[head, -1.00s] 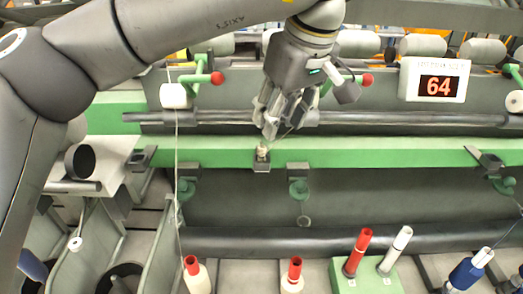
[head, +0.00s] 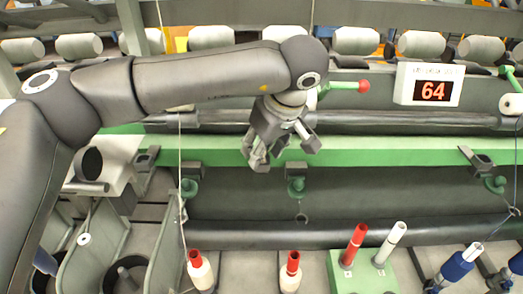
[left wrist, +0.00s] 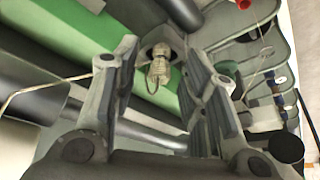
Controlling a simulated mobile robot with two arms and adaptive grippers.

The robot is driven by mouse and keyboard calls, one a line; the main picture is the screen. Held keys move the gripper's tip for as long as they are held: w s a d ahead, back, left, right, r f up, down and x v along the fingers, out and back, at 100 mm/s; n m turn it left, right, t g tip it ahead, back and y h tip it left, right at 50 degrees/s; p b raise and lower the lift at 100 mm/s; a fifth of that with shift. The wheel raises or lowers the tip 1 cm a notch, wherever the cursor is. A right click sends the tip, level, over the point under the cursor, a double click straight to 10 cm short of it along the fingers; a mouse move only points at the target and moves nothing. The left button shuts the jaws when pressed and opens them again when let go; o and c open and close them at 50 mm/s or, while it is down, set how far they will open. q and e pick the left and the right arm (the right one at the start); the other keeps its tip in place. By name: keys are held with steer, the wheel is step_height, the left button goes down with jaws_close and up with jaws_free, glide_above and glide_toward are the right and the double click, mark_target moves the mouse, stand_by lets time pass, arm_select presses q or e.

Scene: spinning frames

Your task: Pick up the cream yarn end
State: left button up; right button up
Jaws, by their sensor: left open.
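The cream yarn end (left wrist: 159,70) shows in the left wrist view as a small pale wound piece with a thin loop of thread beside it. It sits at a dark holder (left wrist: 161,46) on the green rail (left wrist: 65,48). My left gripper (head: 257,162) is at the green rail (head: 370,150) in the head view and hides the yarn end there. In the left wrist view its fingers are spread, one on each side of the yarn end in the picture, with gaps visible. I cannot tell how far beyond the fingertips it lies. My right gripper is not in view.
A thin thread (head: 180,150) hangs left of the gripper. A red-tipped green lever (head: 363,87) is behind and right. Red-topped cream bobbins (head: 201,274) (head: 290,276) and a green block (head: 360,280) with red and white tubes stand in front. A "64" display (head: 430,85) is at the right.

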arm_select(q)
steer(key=c, duration=0.8)
steer(key=shift+r+b, duration=0.45)
steer(key=shift+b, duration=0.15)
step_height(320, 180, up, 2)
steer(key=shift+s+r+b, duration=0.15)
steer(key=shift+r+b, duration=0.05)
steer(key=shift+b, duration=0.65)
steer(key=s+a+r+b, duration=0.1)
steer(key=s+r, duration=0.2)
steer(key=s, duration=0.1)
steer(key=s+a+r+b, duration=0.1)
steer(key=s+r, duration=0.2)
steer(key=s, duration=0.2)
steer(key=s+a+r+b, duration=0.1)
steer(key=s+r+b, duration=0.1)
steer(key=s+r, duration=0.1)
steer(key=shift+s+r, duration=0.3)
steer(key=shift+s, duration=0.45)
